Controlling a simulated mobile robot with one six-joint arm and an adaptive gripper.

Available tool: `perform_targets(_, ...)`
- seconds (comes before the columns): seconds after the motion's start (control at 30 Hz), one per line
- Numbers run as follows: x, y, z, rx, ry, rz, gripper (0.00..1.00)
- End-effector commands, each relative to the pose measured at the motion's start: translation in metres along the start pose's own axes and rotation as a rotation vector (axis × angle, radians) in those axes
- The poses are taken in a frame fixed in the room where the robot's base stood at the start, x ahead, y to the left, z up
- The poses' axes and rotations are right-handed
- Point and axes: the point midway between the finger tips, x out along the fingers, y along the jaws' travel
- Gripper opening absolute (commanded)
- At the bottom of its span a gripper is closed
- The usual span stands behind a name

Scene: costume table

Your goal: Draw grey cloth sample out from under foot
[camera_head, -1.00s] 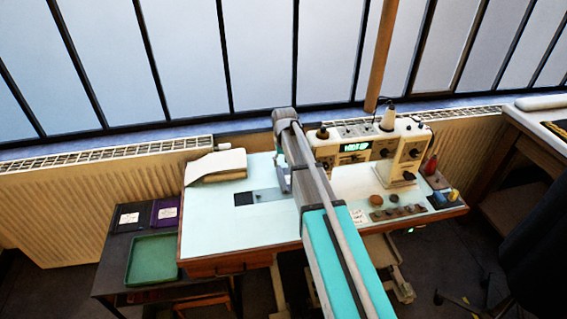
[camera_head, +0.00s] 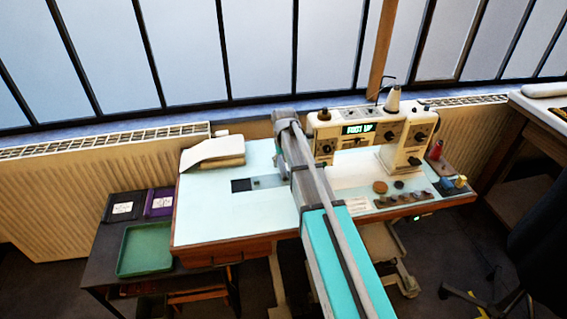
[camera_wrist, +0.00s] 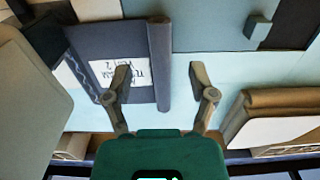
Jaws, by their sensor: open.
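The grey cloth sample (camera_wrist: 135,38) lies flat in the upper left of the wrist view, with a thick rolled edge (camera_wrist: 160,65) and a white label (camera_wrist: 112,75). My gripper (camera_wrist: 161,78) is open, with one finger on each side of the rolled edge and nothing held. I cannot tell how high the fingers are above the cloth. In the head view my arm hides the cloth and fingertips. The cream sewing machine (camera_head: 408,122) stands on the table, its display (camera_head: 358,129) seeming to read "FOOT UP". The presser foot is not clearly visible.
Folded cloth (camera_head: 212,152) lies at the table's back left, also at right in the wrist view (camera_wrist: 272,112). A dark square (camera_head: 241,186) is on the pale tabletop (camera_head: 215,220). A green tray (camera_head: 145,249) sits on the lower left stand. Small items line the right side.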

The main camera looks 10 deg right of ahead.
Motion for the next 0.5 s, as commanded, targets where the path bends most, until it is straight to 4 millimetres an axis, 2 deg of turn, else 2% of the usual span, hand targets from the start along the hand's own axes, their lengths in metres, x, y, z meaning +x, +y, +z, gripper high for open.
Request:
perform_targets(0.03,0.008,0.000,0.000,0.000,0.000,0.000,0.73)
perform_targets(0.5,0.040,-0.001,0.000,-0.001,0.000,0.000,0.73)
